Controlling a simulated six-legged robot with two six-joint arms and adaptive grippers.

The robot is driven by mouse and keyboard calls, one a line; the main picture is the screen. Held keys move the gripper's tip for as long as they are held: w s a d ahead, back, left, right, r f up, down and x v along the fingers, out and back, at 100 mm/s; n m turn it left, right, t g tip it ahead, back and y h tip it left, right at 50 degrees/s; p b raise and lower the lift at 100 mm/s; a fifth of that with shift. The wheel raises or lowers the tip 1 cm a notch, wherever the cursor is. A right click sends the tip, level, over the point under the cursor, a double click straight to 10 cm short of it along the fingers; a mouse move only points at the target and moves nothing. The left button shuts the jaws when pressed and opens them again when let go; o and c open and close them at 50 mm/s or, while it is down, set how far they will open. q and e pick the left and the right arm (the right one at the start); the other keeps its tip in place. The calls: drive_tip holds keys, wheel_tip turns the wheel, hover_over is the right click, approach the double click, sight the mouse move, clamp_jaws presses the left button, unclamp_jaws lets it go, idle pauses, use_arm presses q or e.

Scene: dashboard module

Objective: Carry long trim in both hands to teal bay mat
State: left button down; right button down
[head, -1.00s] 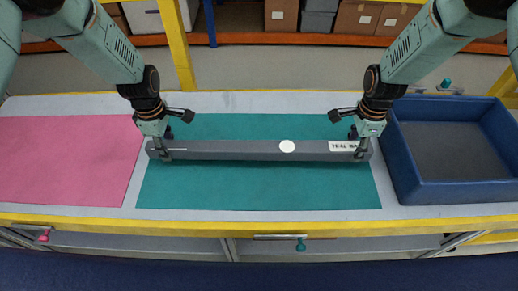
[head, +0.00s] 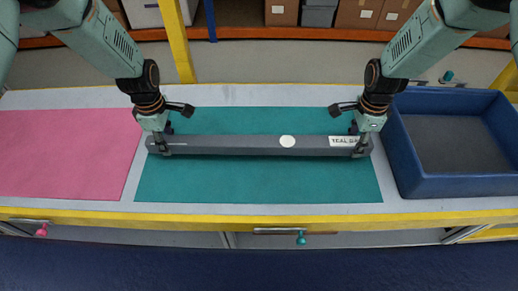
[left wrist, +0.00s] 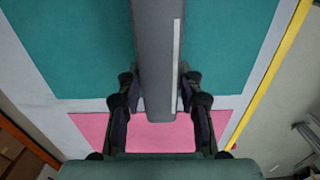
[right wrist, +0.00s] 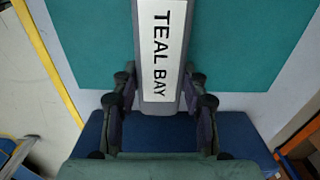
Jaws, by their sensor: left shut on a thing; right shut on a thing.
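The long grey trim (head: 235,146) lies level across the teal bay mat (head: 255,184) in the head view, with a white dot and a white label. The label reads "TEAL BAY" in the right wrist view (right wrist: 162,50). My left gripper (head: 163,148) is shut on the trim's left end; its fingers flank the trim in the left wrist view (left wrist: 160,100). My right gripper (head: 360,149) is shut on the trim's right end beside the label. The trim is over the mat; I cannot tell whether it touches it.
A pink mat (head: 65,155) lies to the left on the pale bench. A blue open tray (head: 455,187) stands to the right, close to my right gripper. The yellow front edge (head: 330,219) bounds the bench. Boxes sit on shelves behind.

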use_arm(q)
drive_tip(key=shift+w+a+f+b, duration=0.1)
drive_tip(key=shift+f+b, duration=0.4)
drive_tip(key=shift+f, duration=0.2)
use_arm(e)
drive_tip(key=shift+w+a+f, duration=0.1)
drive_tip(key=shift+f, duration=0.55)
use_arm(q)
drive_tip(key=shift+f+b, duration=0.4)
drive_tip(key=shift+b, duration=0.1)
use_arm(e)
drive_tip(key=shift+f, duration=0.45)
use_arm(q)
drive_tip(key=shift+f+b, duration=0.65)
drive_tip(key=shift+f, duration=0.05)
use_arm(e)
drive_tip(key=shift+f, duration=0.65)
use_arm(q)
drive_tip(key=c, duration=0.9)
unclamp_jaws()
drive_tip(key=shift+r, duration=0.1)
use_arm(e)
drive_tip(key=c, duration=0.7)
unclamp_jaws()
drive_tip(key=shift+r, duration=0.1)
use_arm(q)
drive_tip(key=shift+o, duration=0.2)
